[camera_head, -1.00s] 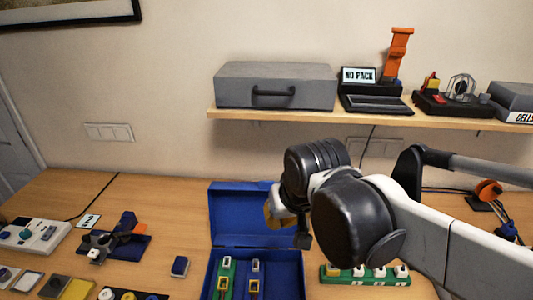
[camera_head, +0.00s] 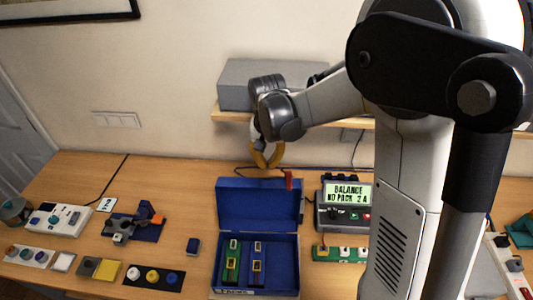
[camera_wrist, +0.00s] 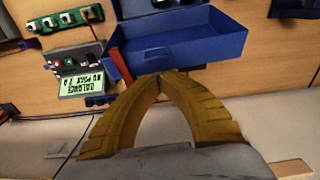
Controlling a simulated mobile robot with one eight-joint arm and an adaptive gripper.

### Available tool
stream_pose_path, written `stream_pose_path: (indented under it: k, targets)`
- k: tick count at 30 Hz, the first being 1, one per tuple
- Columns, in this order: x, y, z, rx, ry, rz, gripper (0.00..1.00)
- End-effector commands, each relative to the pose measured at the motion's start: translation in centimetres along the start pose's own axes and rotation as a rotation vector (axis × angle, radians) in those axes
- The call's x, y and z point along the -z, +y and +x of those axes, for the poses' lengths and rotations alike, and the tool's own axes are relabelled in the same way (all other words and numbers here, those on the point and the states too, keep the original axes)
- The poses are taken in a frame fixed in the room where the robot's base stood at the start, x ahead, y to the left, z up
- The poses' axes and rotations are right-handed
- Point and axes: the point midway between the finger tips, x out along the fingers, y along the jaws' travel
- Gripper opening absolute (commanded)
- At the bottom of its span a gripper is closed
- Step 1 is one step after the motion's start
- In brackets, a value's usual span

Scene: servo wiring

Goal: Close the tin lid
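The blue tin (camera_head: 298,270) stands on the table with its lid (camera_head: 258,205) raised upright at the back. Inside it are a green piece (camera_head: 231,265) and a blue piece, each with small yellow-edged sockets. My gripper (camera_head: 266,165) has curved yellow fingers, is empty, and is behind and above the lid's top edge, apart from it as far as I can tell. In the wrist view the fingertips (camera_wrist: 160,76) meet, and the blue lid (camera_wrist: 185,45) shows just beyond them. A red part (camera_head: 288,179) stands at the lid's right edge.
A balance device (camera_head: 343,205) reading "BALANCE NO PACK 2 A" stands right of the tin. A green strip (camera_head: 340,253) lies before it. A shelf with a grey case (camera_head: 235,85) is above, behind my gripper.

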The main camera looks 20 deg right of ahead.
Motion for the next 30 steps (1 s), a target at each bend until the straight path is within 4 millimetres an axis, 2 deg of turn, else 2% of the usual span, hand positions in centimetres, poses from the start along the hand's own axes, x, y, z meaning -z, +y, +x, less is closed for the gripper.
stream_pose_path:
  k: [3,10,23,30]
  targets:
    - [0.0,0.0,2.2,0.000,0.000,0.000,0.00]
    - [0.0,0.0,4.6,0.000,0.000,0.000,0.00]
    - [0.0,0.0,5.0,0.000,0.001,-0.001,0.00]
    - [-0.9,0.0,4.6,0.001,0.040,-0.001,0.00]
